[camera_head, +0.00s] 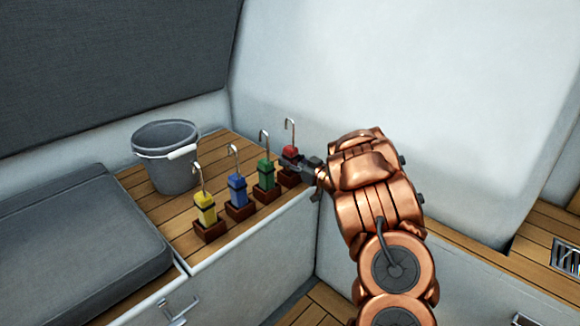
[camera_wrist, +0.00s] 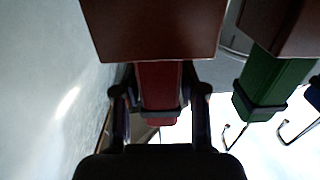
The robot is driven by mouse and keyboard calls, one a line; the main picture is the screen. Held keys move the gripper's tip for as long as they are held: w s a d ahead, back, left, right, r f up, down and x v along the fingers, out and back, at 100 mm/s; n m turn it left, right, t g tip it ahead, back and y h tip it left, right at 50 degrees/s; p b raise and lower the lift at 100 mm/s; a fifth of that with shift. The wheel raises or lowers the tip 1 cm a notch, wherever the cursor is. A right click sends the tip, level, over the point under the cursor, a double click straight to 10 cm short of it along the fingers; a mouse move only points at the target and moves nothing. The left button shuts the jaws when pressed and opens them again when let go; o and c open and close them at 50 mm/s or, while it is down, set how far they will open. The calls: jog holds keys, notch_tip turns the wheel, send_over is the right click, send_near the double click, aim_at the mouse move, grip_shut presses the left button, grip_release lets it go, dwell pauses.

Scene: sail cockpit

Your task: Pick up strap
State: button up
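Several straps with metal hooks on top stand in a row on the wooden bench: a yellow strap (camera_head: 205,208), a blue strap (camera_head: 237,190), a green strap (camera_head: 265,174) and a red strap (camera_head: 290,153). Each stands upright in a small brown base. My gripper (camera_head: 293,163) is at the red strap, at the far end of the row. In the wrist view, which looks upside down, its two fingers (camera_wrist: 160,100) sit against both sides of the red strap (camera_wrist: 159,78), near its dark band. The red strap is still at its brown base (camera_wrist: 152,30). The green strap (camera_wrist: 262,85) is beside it.
A grey bucket (camera_head: 170,172) with a white handle grip stands behind the row. A grey cushion (camera_head: 80,250) lies at the left. A white wall (camera_head: 400,80) rises close behind the red strap. The wooden bench ends at a front edge close to the bases.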

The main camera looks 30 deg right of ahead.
grip_shut()
